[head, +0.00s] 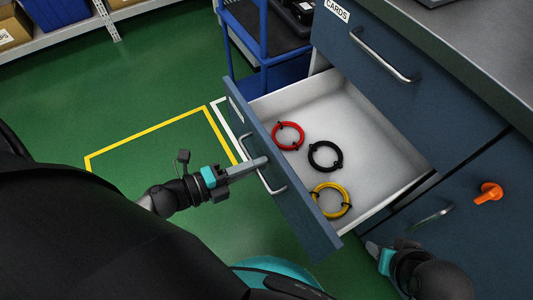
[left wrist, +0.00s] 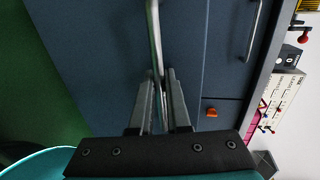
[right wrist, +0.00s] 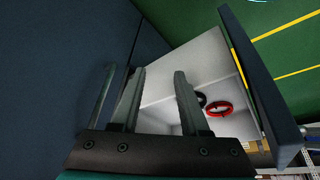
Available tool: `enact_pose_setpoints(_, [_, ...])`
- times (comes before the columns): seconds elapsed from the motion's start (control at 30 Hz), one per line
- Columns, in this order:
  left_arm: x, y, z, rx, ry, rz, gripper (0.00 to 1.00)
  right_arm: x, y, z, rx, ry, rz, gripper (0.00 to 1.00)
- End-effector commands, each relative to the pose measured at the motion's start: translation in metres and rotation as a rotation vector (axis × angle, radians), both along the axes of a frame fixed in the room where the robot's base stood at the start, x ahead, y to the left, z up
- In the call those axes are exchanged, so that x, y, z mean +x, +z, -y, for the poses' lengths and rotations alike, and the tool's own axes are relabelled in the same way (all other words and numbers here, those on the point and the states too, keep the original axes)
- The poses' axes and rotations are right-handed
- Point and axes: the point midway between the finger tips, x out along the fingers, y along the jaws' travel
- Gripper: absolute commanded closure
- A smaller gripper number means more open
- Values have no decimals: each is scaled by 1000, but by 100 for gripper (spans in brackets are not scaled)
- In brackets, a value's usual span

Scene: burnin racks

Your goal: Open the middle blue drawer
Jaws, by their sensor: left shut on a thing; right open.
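The middle blue drawer (head: 300,206) stands pulled well out of the blue cabinet, with its white inside (head: 350,105) showing. Red (head: 288,135), black (head: 325,156) and yellow (head: 331,200) rings lie in it. My left gripper (head: 256,163) is shut on the drawer's bar handle (head: 278,185); the left wrist view shows the handle (left wrist: 155,50) between the fingers. My right gripper (head: 375,248) is open and empty beside the drawer's near side, in front of the lower cabinet front. In the right wrist view its fingers (right wrist: 157,90) are apart, with the open drawer beyond.
The closed drawer labelled CARDS (head: 400,85) with its handle (head: 372,58) is above. A lower front has a handle (head: 432,215) and an orange knob (head: 488,193). A blue cart (head: 262,60) stands behind the drawer. Green floor with yellow tape (head: 145,136) is clear at left.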

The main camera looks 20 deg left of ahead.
Motion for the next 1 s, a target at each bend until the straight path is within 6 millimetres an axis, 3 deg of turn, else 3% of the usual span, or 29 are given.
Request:
enact_pose_setpoints(0.4, [-2, 1, -3, 0, 2, 2, 100, 0, 0, 0, 1, -2, 0, 55])
enact_pose_setpoints(0.43, [-2, 1, -3, 0, 2, 2, 84, 0, 0, 0, 1, -2, 0, 55])
enact_pose_setpoints(0.53, [-2, 1, -2, 0, 2, 2, 73, -1, -1, 0, 0, -2, -3, 55])
enact_pose_setpoints(1.0, [-3, 0, -2, 0, 1, 0, 73, -2, -3, 0, -1, -2, -8, 55])
